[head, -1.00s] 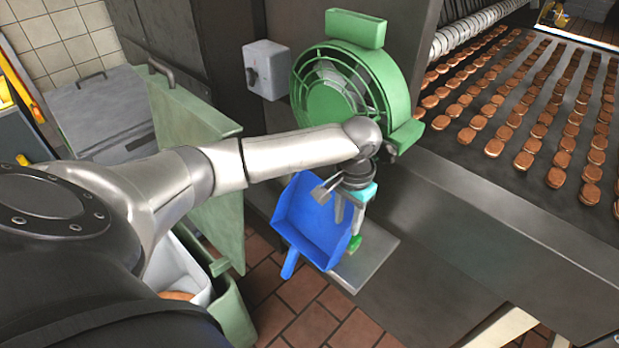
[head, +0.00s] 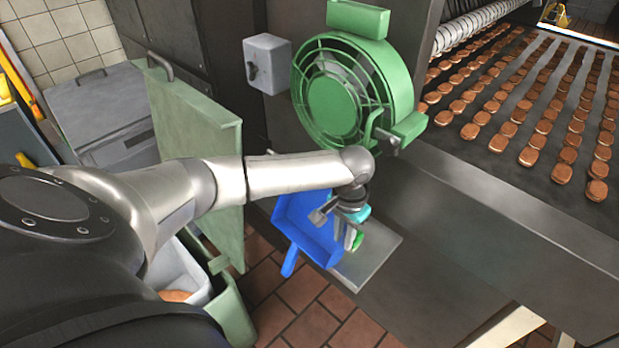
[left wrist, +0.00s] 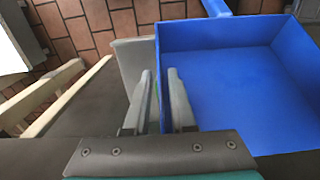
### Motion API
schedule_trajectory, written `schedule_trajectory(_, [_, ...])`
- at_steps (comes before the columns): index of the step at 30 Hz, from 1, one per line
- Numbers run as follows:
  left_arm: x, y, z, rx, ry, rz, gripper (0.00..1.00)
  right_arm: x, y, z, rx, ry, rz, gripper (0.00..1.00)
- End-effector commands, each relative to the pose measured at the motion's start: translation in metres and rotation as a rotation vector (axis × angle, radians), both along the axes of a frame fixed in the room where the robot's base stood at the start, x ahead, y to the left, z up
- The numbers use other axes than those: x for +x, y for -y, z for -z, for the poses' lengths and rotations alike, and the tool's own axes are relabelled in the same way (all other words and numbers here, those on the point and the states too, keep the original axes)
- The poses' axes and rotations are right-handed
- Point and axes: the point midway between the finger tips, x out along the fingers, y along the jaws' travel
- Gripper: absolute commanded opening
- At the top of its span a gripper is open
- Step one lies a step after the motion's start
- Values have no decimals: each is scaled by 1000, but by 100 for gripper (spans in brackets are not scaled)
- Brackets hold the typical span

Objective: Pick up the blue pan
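The blue pan (head: 300,222) is a square, shallow tray with raised walls and a short handle (head: 289,262). In the head view it hangs or rests tilted beside a grey metal plate, partly hidden by my left wrist. My left gripper (head: 345,236) is at the pan's right edge. In the left wrist view the pan (left wrist: 240,90) fills the right side. There the left gripper's fingers (left wrist: 160,74) stand apart, one outside and one inside the pan's near side wall. A gap shows between them, and no firm contact is visible. My right gripper is in neither view.
A grey metal plate (head: 366,258) lies just right of the pan. A green round fan housing (head: 340,100) stands above. A conveyor (head: 490,150) with rows of biscuits is at right. A green bin (head: 232,310) and lid (head: 195,130) are at left. Tiled floor lies below.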

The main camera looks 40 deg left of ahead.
Motion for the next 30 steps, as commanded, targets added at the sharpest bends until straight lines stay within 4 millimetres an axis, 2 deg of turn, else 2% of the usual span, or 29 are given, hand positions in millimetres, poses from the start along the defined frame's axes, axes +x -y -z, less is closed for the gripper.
schedule_trajectory(1, [0, 0, 0, 0, 0, 0, 16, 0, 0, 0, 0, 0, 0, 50])
schedule_trajectory(6, [0, 0, 0, 0, 0, 0, 0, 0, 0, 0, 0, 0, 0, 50])
schedule_trajectory(30, [0, 0, 0, 0, 0, 0, 0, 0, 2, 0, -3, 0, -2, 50])
